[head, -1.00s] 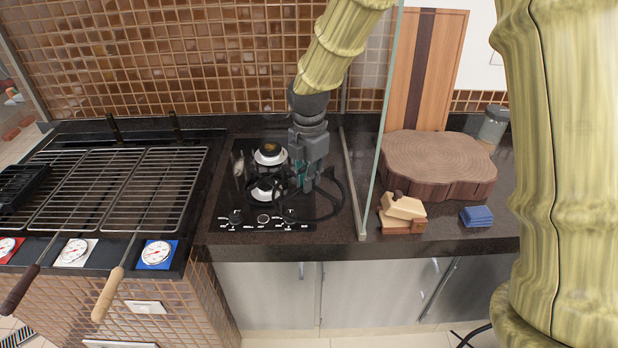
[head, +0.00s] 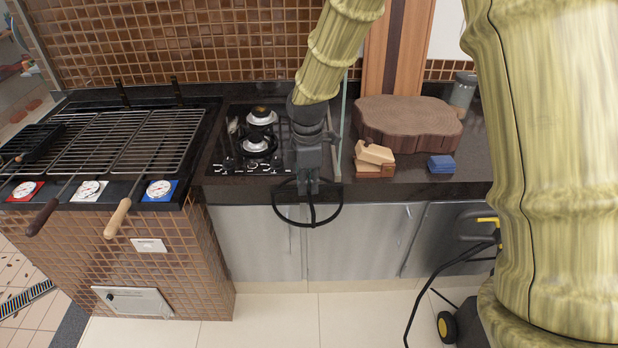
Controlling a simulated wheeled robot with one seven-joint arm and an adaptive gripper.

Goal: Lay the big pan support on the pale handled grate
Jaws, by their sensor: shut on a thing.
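My gripper (head: 308,186) is shut on the big pan support (head: 312,213), a black ring with crossing bars. It holds the support in front of the counter's front edge, before the grey cabinet doors. My gripper hides the support's upper part. The pale handled grate (head: 160,138) is the right one of the grill's wire grates, to the left of my gripper. Its pale wooden handle (head: 118,218) sticks out over the grill's front. No pan support lies on its visible bars.
A dark-handled grate (head: 90,143) lies beside the pale one, with a small dark rack (head: 42,146) further left. The black hob (head: 232,155) is behind my gripper. A glass panel (head: 341,125), stacked wooden blocks (head: 374,153) and a thick wood slab (head: 408,122) stand to the right.

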